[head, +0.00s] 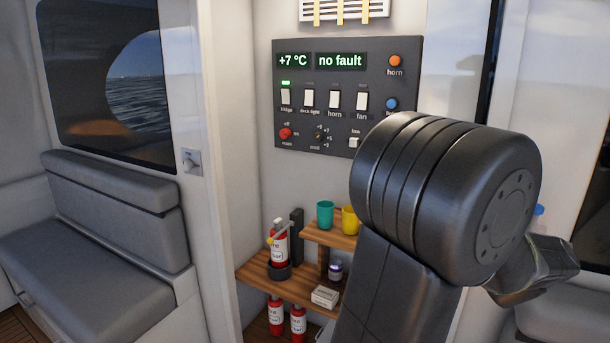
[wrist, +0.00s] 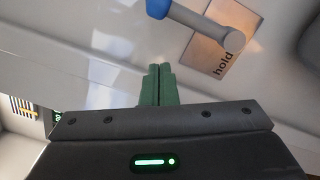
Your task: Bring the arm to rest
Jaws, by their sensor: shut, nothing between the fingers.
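My gripper (wrist: 157,84) shows in the wrist view with its two green fingers together and nothing between them. A metal plate marked "hold" (wrist: 226,40) with a grey lever and a blue knob (wrist: 158,8) lies beyond the fingertips, apart from them. In the head view my arm stands large at the right and hides part of the panel and shelves. The gripper itself cannot be made out there.
A switch panel (head: 347,78) on the wall reads "+7 °C" and "no fault". Wooden shelves (head: 298,284) below hold a fire extinguisher (head: 279,243), a green cup (head: 325,214) and a yellow cup (head: 349,219). A grey bench (head: 90,250) stands at the left.

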